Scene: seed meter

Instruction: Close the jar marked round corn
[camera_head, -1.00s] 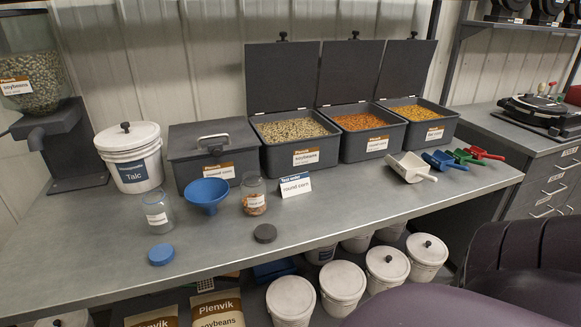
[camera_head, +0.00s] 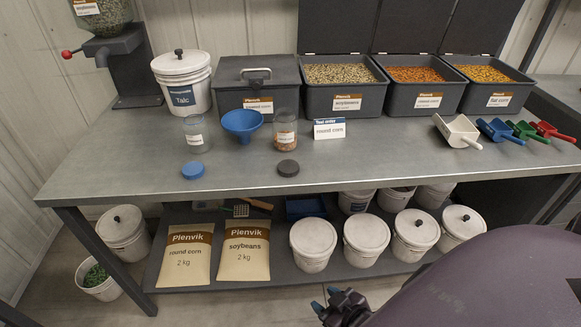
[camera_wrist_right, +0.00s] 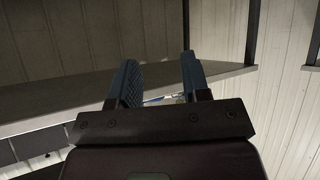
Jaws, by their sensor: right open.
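A clear jar (camera_head: 285,133) with a little orange-brown seed in its bottom stands open on the bench; its label is too small to read. A second clear jar (camera_head: 197,136), open and apparently empty, stands to its left, also with an unreadable label. A dark grey lid (camera_head: 288,168) lies in front of the seeded jar, and a blue lid (camera_head: 193,170) in front of the empty one. My right gripper (camera_head: 326,299) is low, in front of the bench and well apart from the jars. Its blue fingers are open and empty in the wrist view (camera_wrist_right: 160,82). My left gripper is not in view.
A blue funnel (camera_head: 242,122) stands between the jars. A "round corn" test-order card (camera_head: 329,129) stands to the right. Seed bins (camera_head: 345,98) line the back. The bench front (camera_head: 400,170) is clear.

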